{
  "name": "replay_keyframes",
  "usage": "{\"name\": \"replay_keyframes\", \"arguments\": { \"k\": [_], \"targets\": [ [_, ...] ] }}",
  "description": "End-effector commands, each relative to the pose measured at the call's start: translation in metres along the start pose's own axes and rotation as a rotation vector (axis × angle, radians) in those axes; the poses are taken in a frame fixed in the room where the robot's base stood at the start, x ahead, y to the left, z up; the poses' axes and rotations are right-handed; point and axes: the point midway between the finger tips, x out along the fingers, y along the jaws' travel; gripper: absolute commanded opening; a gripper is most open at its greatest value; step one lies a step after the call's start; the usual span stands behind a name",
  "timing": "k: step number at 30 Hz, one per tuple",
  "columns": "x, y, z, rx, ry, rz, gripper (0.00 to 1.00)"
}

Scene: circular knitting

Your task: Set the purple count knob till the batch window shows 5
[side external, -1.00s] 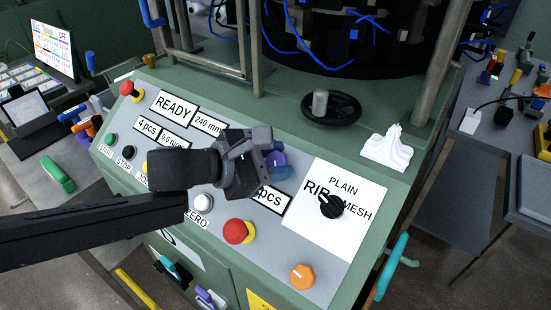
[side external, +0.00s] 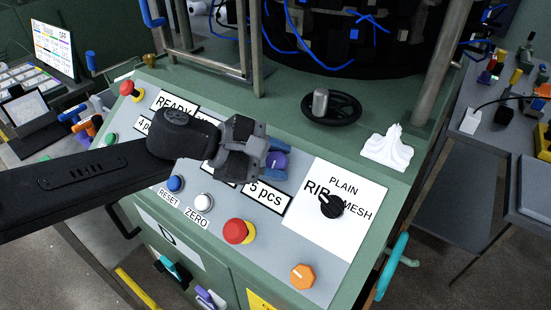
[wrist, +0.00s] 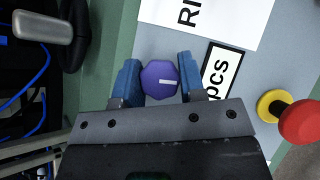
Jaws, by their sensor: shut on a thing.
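The purple count knob (side external: 279,160) sits on the grey panel. In the wrist view the knob (wrist: 159,80) is between my two blue fingers, with a white line on its face pointing toward the right finger. My gripper (side external: 276,160) is shut on the knob, one finger on each side; the fingers partly hide it in the side view. The batch window (side external: 265,195) below the knob reads "5 pcs" in the side view. In the wrist view the window (wrist: 222,77) shows sideways, with its digit cut off by my gripper body.
A white plate (side external: 322,228) with a black selector knob (side external: 331,205) lies right of the count knob. A red mushroom button (side external: 236,231) and an orange knob (side external: 302,276) are below. A black handwheel (side external: 331,109) stands behind. My arm hides part of the upper-left windows.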

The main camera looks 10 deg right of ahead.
Motion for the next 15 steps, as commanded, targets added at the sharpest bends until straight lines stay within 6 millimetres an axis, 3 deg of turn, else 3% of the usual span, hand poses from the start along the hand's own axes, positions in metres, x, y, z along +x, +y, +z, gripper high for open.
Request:
{"name": "replay_keyframes", "arguments": {
  "k": [15],
  "targets": [
    [0.0005,-0.0002,0.002,0.128,-0.004,-0.103,0.14]
  ]
}}
